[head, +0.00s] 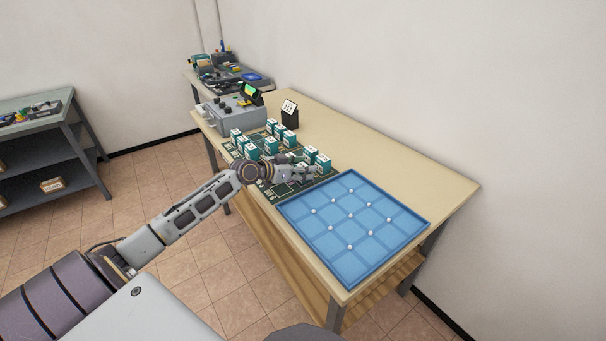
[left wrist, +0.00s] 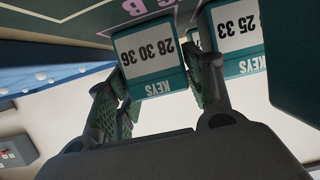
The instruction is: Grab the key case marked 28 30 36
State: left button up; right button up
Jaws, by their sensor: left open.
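The key case marked 28 30 36 (left wrist: 150,55) is a white and teal box, upside down in the left wrist view. It sits between the two fingers of my left gripper (left wrist: 155,85), which are open around it. A second key case marked 25 33 (left wrist: 237,30) stands close beside it, just past the right finger. In the head view my left gripper (head: 290,174) is low over the dark board (head: 285,188), among several teal key cases (head: 270,146). Which case there is the marked one is hard to tell. My right gripper is not seen.
A blue tray (head: 325,240) with white knobs lies at the table's near end. A grey control box (head: 235,112) and a black stand with a white card (head: 289,115) are behind the board. The tan table (head: 400,170) is bare along the wall side.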

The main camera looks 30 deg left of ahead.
pick_arm(q)
jog(key=c, duration=0.7)
jog(key=shift+r, duration=0.15)
jog(key=shift+r, duration=0.6)
notch_tip(320, 180, up, 7)
jog(key=shift+f+p, duration=0.1)
jog(key=shift+p, duration=0.3)
jog(key=shift+r, duration=0.85)
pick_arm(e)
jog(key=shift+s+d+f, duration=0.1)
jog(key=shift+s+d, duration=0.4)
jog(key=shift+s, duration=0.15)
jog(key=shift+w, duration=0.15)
